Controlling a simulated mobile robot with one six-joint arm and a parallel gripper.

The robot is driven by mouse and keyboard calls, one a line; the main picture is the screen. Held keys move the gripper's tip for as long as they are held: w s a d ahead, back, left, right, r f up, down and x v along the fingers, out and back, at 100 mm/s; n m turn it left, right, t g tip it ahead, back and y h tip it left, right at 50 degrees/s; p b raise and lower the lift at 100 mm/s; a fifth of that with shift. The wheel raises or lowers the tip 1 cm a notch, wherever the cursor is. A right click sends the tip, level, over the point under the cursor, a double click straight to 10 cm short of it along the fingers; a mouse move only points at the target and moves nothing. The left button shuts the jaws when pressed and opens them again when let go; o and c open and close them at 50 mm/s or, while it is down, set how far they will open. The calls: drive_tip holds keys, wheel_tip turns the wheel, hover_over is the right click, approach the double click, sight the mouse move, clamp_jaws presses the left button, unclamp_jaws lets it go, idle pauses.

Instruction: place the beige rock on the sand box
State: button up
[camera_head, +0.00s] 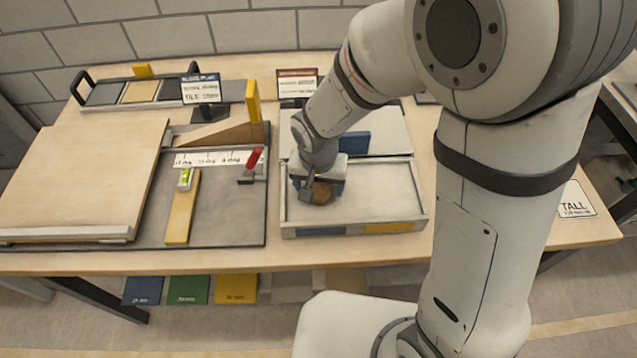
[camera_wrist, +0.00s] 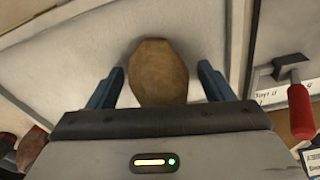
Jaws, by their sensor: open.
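The beige rock (camera_head: 322,193), tan-brown and rounded, is in the pale sand box (camera_head: 411,212) and appears to rest on its surface, left of the middle. In the wrist view the rock (camera_wrist: 160,72) stands between the two blue fingers of my gripper (camera_wrist: 160,80), with a gap on each side. My gripper (camera_head: 320,195) is open, low over the sand box, around the rock but not clamped on it. My gripper hides part of the rock in the head view. The rock's underside is hidden.
Left of the sand box are a red-handled clamp (camera_head: 252,165), a yellow level bar (camera_head: 182,210), a wooden wedge (camera_head: 222,135) and a wooden board (camera_head: 85,180). Sign cards stand behind. Another brown rock (camera_wrist: 32,145) shows at the wrist view's lower left. The box's right side is clear.

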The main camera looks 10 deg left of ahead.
drive_tip(key=r, duration=0.4)
drive_tip(key=s+r, duration=0.1)
drive_tip(key=r, duration=0.7)
drive_tip(key=shift+s, duration=0.2)
drive_tip(key=shift+w+d+r, duration=0.1)
drive_tip(key=shift+d+r, duration=0.1)
drive_tip(key=shift+d, duration=0.25)
drive_tip(key=s+d+r, duration=0.2)
drive_tip(key=s+d, duration=0.1)
drive_tip(key=d, duration=0.8)
drive_tip(key=s+d+r+t, duration=0.1)
drive_tip(key=s+d+r, duration=0.2)
drive_tip(key=d, duration=0.8)
drive_tip(key=shift+s+d, duration=0.15)
drive_tip(key=shift+d, duration=0.05)
